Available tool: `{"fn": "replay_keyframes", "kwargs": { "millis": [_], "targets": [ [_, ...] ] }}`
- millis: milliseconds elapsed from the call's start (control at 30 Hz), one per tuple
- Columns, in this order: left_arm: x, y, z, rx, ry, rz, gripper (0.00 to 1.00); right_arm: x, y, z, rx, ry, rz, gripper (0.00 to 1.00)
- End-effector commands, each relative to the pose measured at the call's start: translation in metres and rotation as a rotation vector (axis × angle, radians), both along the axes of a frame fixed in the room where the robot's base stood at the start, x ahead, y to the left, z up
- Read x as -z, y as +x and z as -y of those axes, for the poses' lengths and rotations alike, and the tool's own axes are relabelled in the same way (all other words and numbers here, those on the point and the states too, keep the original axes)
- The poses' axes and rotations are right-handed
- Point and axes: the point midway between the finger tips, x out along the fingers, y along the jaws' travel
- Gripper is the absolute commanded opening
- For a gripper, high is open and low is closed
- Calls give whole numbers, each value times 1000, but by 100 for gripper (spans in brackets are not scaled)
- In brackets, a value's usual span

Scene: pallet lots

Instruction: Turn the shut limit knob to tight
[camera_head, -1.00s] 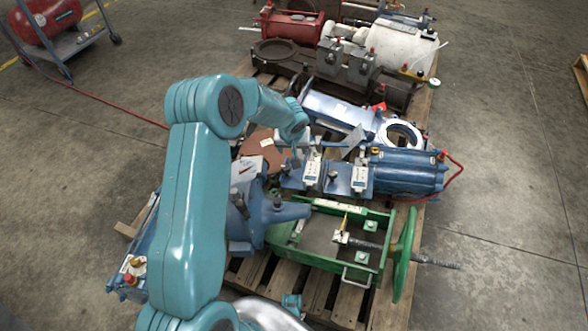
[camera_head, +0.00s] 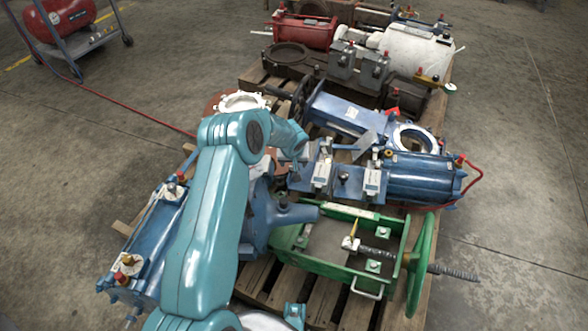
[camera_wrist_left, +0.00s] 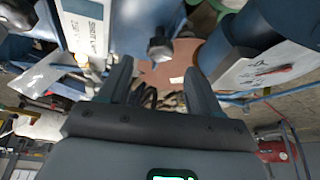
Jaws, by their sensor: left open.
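A dark knob (camera_wrist_left: 160,47) shows in the left wrist view, just beyond and between the fingertips, beside a white printed label (camera_wrist_left: 88,25). The label's text is too small to read surely. My left gripper (camera_wrist_left: 158,68) is open, with a finger on each side of the knob's line and nothing between them. In the head view my left arm hides most of that gripper, close to the blue valve block. A small dark knob (camera_head: 343,176) stands there between two white tags; I cannot tell whether it is the same knob. My right gripper is not in view.
A green frame with a handwheel (camera_head: 421,262) lies at the pallet's front right. A white ring (camera_head: 414,138) and a white tank (camera_head: 410,50) are farther back. A red hose crosses the floor at left. The floor at right is clear.

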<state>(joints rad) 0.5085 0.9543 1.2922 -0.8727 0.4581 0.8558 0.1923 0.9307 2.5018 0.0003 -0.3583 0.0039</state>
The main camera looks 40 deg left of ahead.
Motion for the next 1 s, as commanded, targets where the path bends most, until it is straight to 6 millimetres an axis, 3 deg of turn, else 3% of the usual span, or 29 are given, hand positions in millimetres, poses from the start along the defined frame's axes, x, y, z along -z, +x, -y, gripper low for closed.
{"fn": "replay_keyframes", "kwargs": {
  "millis": [33, 233, 667, 833, 1000],
  "targets": [
    [15, 3, -3, -1, -1, -1, 64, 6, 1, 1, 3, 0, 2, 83],
    [42, 13, -10, 0, 1, 1, 64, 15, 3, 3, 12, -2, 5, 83],
    [50, 16, -13, 0, 0, 0, 64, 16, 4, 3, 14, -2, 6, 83],
    [50, 16, -13, 0, 0, 0, 9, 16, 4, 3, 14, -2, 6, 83],
    [49, 16, -13, 4, -1, 0, 9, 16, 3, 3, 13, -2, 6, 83]
  ]
}}
